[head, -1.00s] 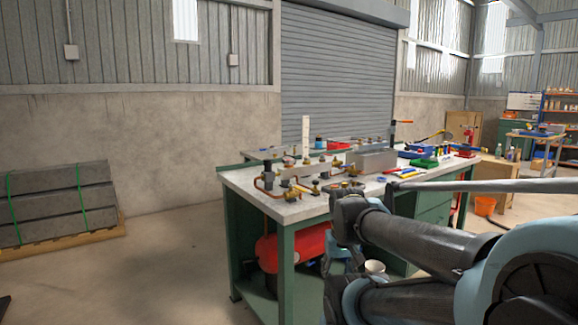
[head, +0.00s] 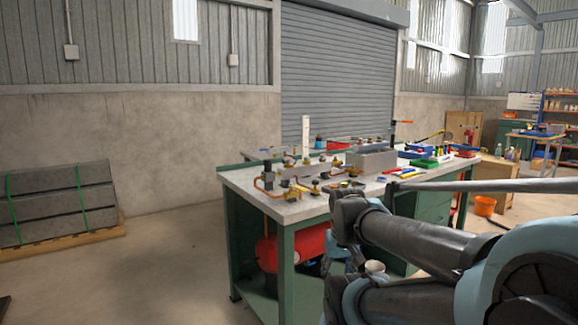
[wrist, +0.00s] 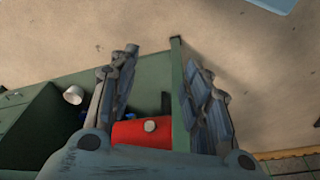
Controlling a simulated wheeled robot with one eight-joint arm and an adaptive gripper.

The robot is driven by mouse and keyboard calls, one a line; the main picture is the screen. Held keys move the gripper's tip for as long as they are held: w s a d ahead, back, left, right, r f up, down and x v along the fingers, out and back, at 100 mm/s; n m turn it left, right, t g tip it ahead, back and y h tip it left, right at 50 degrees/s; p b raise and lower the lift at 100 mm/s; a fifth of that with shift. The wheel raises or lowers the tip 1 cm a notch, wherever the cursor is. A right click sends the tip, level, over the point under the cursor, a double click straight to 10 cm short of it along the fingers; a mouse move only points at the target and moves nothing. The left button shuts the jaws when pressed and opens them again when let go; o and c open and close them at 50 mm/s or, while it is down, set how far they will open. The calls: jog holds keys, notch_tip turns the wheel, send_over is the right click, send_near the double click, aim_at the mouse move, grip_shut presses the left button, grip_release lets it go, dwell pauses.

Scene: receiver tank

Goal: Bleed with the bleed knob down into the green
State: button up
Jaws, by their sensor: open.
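My gripper (wrist: 160,95) is open and empty in the wrist view, its two fingers wide apart. Between and behind the fingers show the green bench frame and part of the red tank (wrist: 142,133). In the head view the red tank (head: 310,243) lies on the lower shelf under the bench. Copper pipes and brass fittings (head: 315,186) stand on the near left part of the bench top. They are too small to tell which one is the bleed knob. No gauge face or green band can be made out. The gripper's fingers are hidden behind my arm in the head view.
The green bench (head: 285,212) has a pale top with a grey metal block (head: 371,161) and blue and green trays to the right. A pallet of grey slabs (head: 60,205) stands at the left. The floor (head: 170,255) between is clear. An orange bucket (head: 485,205) stands at the right.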

notch_tip(320, 180, up, 34)
jog(key=r+n+g, duration=0.1)
jog(key=n+g, duration=0.1)
jog(key=n, duration=1.4)
send_over(315, 182)
jog(key=f, duration=0.6)
jog(key=w+f, duration=0.1)
jog(key=f, duration=1)
jog(key=shift+w+d+f, duration=0.2)
jog(key=shift+d+f, duration=0.05)
jog(key=shift+f, duration=0.15)
grip_shut()
